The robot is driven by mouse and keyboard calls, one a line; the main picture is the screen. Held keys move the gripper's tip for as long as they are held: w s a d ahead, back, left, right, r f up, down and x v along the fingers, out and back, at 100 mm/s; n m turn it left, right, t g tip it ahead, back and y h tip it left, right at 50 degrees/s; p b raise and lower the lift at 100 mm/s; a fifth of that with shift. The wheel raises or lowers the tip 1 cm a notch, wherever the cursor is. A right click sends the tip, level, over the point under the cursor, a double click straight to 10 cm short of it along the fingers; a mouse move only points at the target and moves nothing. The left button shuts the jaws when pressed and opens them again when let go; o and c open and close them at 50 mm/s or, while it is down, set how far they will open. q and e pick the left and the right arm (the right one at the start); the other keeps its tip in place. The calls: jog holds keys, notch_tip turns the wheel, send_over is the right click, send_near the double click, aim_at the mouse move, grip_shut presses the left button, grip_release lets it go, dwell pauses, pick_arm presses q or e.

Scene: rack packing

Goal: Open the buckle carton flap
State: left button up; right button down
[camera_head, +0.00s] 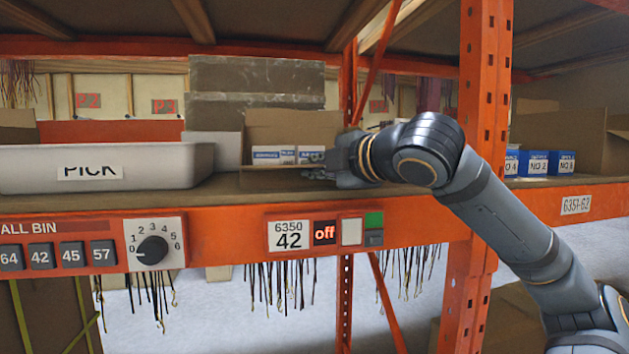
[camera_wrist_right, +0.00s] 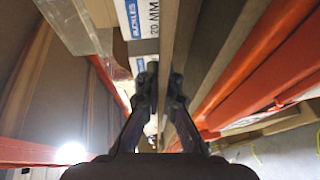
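The buckle carton (camera_head: 262,121) is a brown box on the shelf. White boxes with blue labels (camera_head: 287,156) stand inside; in the right wrist view, one label (camera_wrist_right: 142,17) reads "BUCKLES" and "20 MM". A brown strip of carton edge or flap (camera_wrist_right: 172,35) runs down toward my fingertips. My right gripper (camera_head: 318,170) is at the carton's front right corner, and its fingers (camera_wrist_right: 163,80) are a narrow gap apart. Contact with the strip cannot be told. The arm and hand hide the carton's right side. My left gripper is not in view.
A long grey bin marked PICK (camera_head: 120,188) stands left of the carton. An orange post (camera_head: 485,110) rises behind my right forearm. Another carton with blue and white boxes (camera_head: 535,162) is at right. The orange shelf front (camera_head: 210,238) carries a dial and labels.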

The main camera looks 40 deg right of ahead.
dwell(0.5)
jog(key=c, duration=1.6)
grip_release()
jog(key=shift+a, duration=0.1)
jog(key=shift+o, duration=0.2)
jog(key=shift+d+r, duration=0.35)
jog(key=r, duration=0.9)
jog(key=shift+a+r, duration=0.2)
jog(key=shift+a, duration=0.1)
jog(key=shift+f, duration=0.15)
